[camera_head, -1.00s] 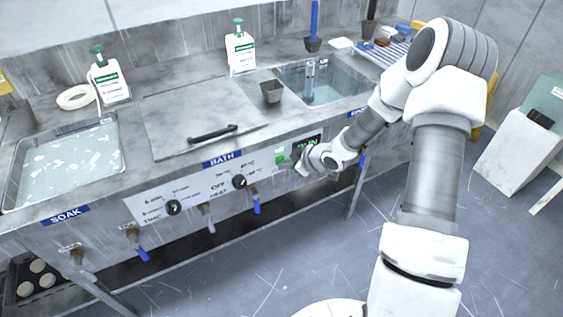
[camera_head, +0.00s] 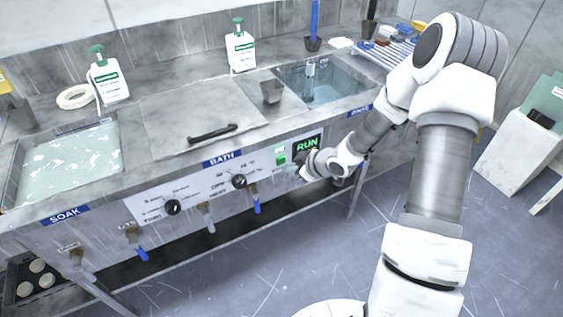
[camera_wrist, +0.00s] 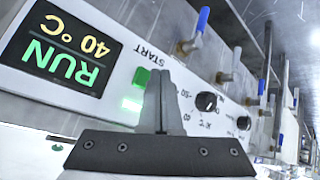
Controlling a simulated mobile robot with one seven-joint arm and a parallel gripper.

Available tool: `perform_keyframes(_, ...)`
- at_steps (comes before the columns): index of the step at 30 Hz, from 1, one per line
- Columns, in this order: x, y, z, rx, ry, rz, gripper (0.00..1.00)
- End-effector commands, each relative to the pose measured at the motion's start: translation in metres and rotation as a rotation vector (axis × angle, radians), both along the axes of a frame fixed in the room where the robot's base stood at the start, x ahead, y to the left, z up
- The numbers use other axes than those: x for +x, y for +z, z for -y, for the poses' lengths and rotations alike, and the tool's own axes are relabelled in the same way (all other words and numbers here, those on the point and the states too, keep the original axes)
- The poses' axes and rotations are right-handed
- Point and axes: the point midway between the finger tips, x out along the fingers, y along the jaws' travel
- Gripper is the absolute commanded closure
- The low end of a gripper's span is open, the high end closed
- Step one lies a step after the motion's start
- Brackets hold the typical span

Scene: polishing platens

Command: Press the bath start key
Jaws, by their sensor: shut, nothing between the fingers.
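The bath start key is a small green square (camera_wrist: 141,77) beside the printed word START in the wrist view. A brighter green lit patch (camera_wrist: 131,104) shows close to it. In the head view the green key (camera_head: 281,160) is on the front panel, left of the display. The display (camera_wrist: 58,50) reads RUN and 40 °C, and RUN also shows in the head view (camera_head: 307,146). My gripper (camera_wrist: 159,76) is shut and empty. In the head view my gripper (camera_head: 301,171) is just right of and below the key, apparently clear of it.
The closed bath lid (camera_head: 200,115) has a black handle. Black knobs (camera_head: 239,181) and blue-handled taps (camera_head: 256,206) stick out of the panel. The soak basin (camera_head: 66,160) is at left, and a rinse basin (camera_head: 325,88) is at right. The floor in front is clear.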

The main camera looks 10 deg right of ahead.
Motion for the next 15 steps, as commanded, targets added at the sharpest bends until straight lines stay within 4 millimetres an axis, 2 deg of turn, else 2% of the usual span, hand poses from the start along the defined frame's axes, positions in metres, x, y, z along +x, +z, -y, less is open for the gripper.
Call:
perform_keyframes(9,-0.031,0.000,0.011,0.000,-0.002,0.000,1.00)
perform_keyframes(15,-0.043,0.000,0.014,0.000,-0.002,0.000,1.00)
